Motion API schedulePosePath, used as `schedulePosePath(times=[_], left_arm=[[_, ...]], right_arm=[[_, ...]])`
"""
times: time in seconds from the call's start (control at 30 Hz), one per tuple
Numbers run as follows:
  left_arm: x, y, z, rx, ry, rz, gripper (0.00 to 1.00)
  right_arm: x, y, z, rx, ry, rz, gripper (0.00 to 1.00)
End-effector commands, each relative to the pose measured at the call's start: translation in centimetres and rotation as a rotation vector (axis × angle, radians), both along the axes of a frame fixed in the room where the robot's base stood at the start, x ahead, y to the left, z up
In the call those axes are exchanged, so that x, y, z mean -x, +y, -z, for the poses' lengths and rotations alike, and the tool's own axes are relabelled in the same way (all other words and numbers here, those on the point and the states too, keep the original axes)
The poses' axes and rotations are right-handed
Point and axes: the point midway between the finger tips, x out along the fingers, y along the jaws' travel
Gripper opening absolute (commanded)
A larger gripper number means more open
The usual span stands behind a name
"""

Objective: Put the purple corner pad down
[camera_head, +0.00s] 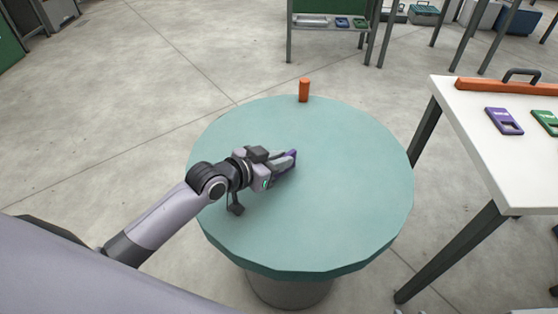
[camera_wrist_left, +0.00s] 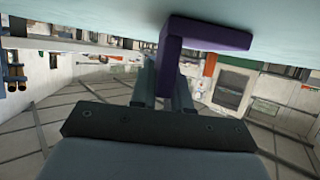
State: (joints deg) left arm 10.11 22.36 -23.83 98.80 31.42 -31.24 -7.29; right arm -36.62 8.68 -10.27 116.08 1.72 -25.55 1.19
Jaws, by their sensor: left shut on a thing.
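My left gripper (camera_head: 288,160) is over the middle of the round teal table (camera_head: 345,225), pointing right, and shut on the purple corner pad (camera_head: 293,155). Only a small part of the pad shows there between and beside the fingers. In the left wrist view the pad (camera_wrist_left: 208,33) is a dark purple L shape, with one leg running down between the fingers (camera_wrist_left: 165,88). Its wide leg lies very close to the pale table surface (camera_wrist_left: 90,12) at the top of that picture. I cannot tell whether it touches. My right gripper is not in view.
A white table (camera_head: 480,95) at the right carries a purple piece (camera_head: 504,121), a green piece (camera_head: 546,122) and an orange bar with a handle (camera_head: 508,87). The right part of the teal top is bare.

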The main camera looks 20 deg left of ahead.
Motion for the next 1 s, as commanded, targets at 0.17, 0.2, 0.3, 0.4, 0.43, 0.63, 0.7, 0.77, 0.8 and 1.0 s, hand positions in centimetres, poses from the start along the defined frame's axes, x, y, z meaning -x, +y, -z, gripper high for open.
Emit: schedulePosePath(times=[0.17,0.2,0.3,0.4,0.43,0.63,0.7,0.77,0.8,1.0], left_arm=[[0.0,0.0,-0.1,0.0,-0.001,0.0,0.0],[0.0,0.0,0.0,0.0,0.0,0.0,0.0],[0.0,0.0,0.2,0.0,0.0,0.0,0.23],[0.0,0.0,0.1,0.0,0.0,0.0,0.42],[0.0,0.0,0.1,0.0,0.0,0.0,0.42],[0.0,0.0,0.1,0.0,0.0,0.0,0.42],[0.0,0.0,-0.2,0.0,-0.001,0.0,0.42],[0.2,0.2,-0.2,-0.001,0.001,-0.001,0.42],[0.5,0.4,-0.4,-0.001,0.001,-0.001,0.42],[2.9,1.7,-1.5,-0.003,0.002,0.001,0.42]], right_arm=[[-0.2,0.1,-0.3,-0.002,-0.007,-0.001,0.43],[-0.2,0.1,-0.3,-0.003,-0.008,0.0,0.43],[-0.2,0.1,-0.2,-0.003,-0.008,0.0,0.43],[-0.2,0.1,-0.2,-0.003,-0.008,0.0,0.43],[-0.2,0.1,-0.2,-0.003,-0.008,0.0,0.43],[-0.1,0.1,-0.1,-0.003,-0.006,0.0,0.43],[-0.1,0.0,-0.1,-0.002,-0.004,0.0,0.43],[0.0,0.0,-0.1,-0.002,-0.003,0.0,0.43],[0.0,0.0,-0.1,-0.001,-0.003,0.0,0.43],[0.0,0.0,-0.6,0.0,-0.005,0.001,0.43]])
